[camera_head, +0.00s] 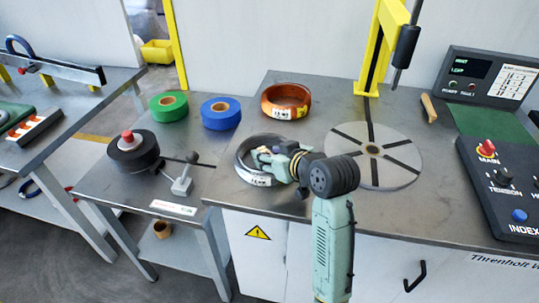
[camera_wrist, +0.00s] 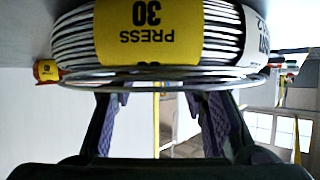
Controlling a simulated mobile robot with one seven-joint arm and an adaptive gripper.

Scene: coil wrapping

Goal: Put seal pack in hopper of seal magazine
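I cannot tell for certain which item is the seal pack or the seal magazine. A small white and orange block piece (camera_head: 34,127) lies on the left bench beside a dark green item (camera_head: 14,115). My gripper (camera_head: 262,158) is at the silver wire coil (camera_head: 243,172) on the middle bench. In the wrist view its two fingers (camera_wrist: 160,110) stand apart, with background showing between them. The silver coil, with a yellow "PRESS 30" label (camera_wrist: 148,30), lies just beyond the fingertips. I cannot tell whether they touch it. Nothing shows held.
A copper coil (camera_head: 286,101), a green roll (camera_head: 169,105), a blue roll (camera_head: 221,113) and a black reel (camera_head: 133,150) stand nearby. A round turntable (camera_head: 400,165) and a yellow post (camera_head: 376,60) are right of my arm. A control panel (camera_head: 505,185) fills the right end.

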